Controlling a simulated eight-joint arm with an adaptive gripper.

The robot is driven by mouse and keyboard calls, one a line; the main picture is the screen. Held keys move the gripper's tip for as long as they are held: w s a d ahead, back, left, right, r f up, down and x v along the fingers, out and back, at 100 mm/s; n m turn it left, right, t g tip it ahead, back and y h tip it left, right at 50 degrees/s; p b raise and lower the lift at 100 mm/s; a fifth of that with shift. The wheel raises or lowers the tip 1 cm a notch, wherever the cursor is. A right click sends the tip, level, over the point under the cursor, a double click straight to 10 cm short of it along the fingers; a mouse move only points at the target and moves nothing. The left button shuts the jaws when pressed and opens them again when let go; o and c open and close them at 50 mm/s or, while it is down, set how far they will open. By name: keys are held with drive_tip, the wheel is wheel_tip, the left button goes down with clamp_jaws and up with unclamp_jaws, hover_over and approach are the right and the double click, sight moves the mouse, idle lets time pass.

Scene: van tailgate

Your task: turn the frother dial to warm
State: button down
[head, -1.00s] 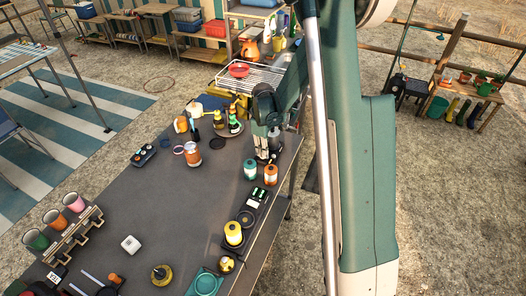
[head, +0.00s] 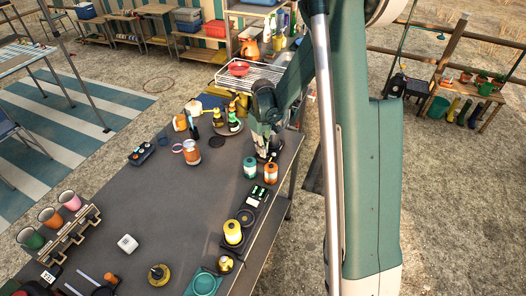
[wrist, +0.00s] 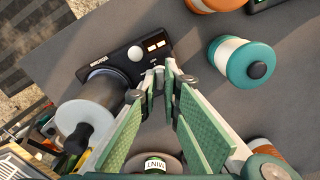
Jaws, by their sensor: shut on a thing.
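The frother is most likely the black base (wrist: 124,62) with a grey metal jug on it, at upper left in the wrist view. Pale lettering and small lit markings show on the base's top. My gripper (wrist: 165,70) is shut at the near right edge of this base, and its green pads run forward to the fingertips. The dial is almost wholly hidden between the fingertips, so its setting cannot be read. In the head view my gripper (head: 266,150) points down at the table's far right edge and hides most of the frother.
A teal jar with a black knob (wrist: 240,62) stands close right of the fingertips; it also shows in the head view (head: 250,168). An orange jar (head: 271,171) is beside it. Bottles on a round tray (head: 228,126) stand left of my gripper. The table's middle is clear.

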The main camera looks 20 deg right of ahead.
drive_tip(key=m+b, duration=0.2)
drive_tip(key=m, duration=0.5)
idle(0.4)
drive_tip(key=c, duration=2.8)
unclamp_jaws()
drive_tip(key=shift+r, duration=0.15)
wheel_tip(320, 180, up, 12)
drive_tip(key=shift+f, duration=0.15)
